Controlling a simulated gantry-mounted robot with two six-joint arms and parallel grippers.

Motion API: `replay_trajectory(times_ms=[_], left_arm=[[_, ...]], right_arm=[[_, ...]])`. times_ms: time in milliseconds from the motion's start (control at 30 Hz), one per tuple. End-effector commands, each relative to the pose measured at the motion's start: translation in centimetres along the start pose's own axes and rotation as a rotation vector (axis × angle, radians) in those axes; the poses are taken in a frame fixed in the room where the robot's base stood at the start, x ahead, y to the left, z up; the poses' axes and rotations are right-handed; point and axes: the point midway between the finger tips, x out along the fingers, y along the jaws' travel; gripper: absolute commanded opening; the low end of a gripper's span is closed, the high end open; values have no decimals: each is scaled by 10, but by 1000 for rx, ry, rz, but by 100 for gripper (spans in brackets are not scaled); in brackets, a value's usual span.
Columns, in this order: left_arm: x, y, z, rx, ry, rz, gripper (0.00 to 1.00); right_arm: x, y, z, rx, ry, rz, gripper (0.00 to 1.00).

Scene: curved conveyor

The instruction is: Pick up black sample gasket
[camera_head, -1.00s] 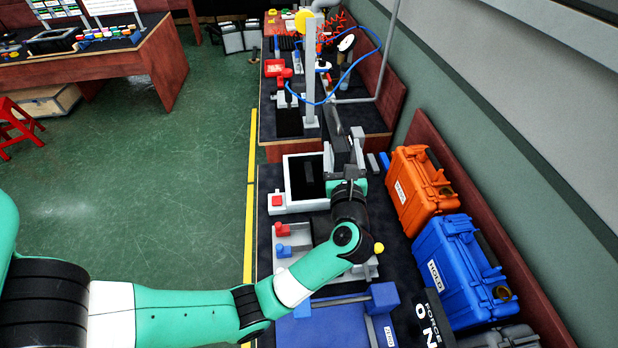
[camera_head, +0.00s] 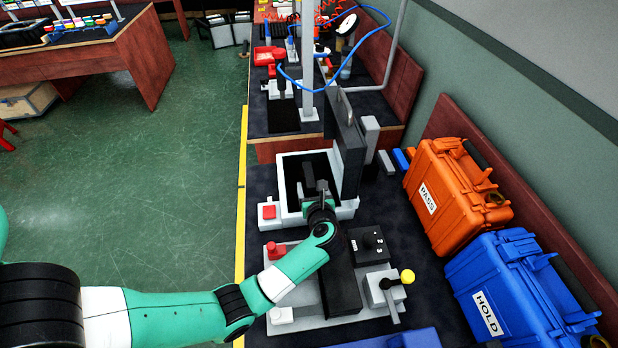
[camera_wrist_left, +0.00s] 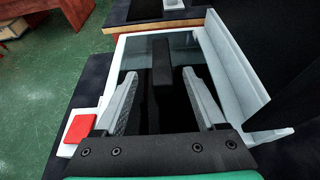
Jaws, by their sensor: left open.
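My left gripper (camera_head: 321,188) reaches over a white-framed box (camera_head: 345,211) with a dark inside. In the left wrist view the gripper (camera_wrist_left: 160,76) is open, with its two grey fingers apart over the box (camera_wrist_left: 122,48). A black bar-like piece (camera_wrist_left: 162,60) shows between the fingertips and is not visibly touched by either. In the head view a dark piece (camera_head: 308,172) shows just beyond the fingers. I cannot tell for sure whether this is the black sample gasket; black against the dark inside hides its outline. My right gripper is not in view.
A raised dark lid or panel (camera_head: 347,150) stands along the box's right side. A red button (camera_head: 269,212) is at its left. Orange (camera_head: 459,195) and blue (camera_head: 520,285) cases stand at right.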

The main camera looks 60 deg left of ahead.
Motion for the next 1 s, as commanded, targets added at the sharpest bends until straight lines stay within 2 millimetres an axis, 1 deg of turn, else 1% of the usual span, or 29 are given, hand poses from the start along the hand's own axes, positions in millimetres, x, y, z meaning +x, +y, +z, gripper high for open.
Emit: replay_trajectory(times_ms=[33, 100, 300, 367, 500, 600, 700, 867, 933, 1000], left_arm=[[11, 1, -4, -2, 0, 3, 72], [20, 0, -2, -2, -2, 1, 72], [26, 0, 0, 0, -1, -1, 72], [32, -1, -1, -1, -1, 0, 72], [58, -2, 1, -3, -3, 2, 72], [72, -2, 2, -1, -1, 1, 72], [76, -3, 4, 0, -1, -1, 72], [76, -3, 6, 0, -1, -2, 72], [76, -3, 6, 0, -1, -2, 64], [75, -3, 6, 0, -1, -2, 51]], right_arm=[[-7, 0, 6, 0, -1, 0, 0], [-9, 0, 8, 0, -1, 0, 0], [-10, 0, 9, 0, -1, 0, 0], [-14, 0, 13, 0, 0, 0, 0], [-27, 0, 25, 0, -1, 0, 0], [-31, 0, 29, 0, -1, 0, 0], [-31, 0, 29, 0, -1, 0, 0], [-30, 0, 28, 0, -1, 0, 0], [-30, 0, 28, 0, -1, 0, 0], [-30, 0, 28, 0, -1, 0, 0]])
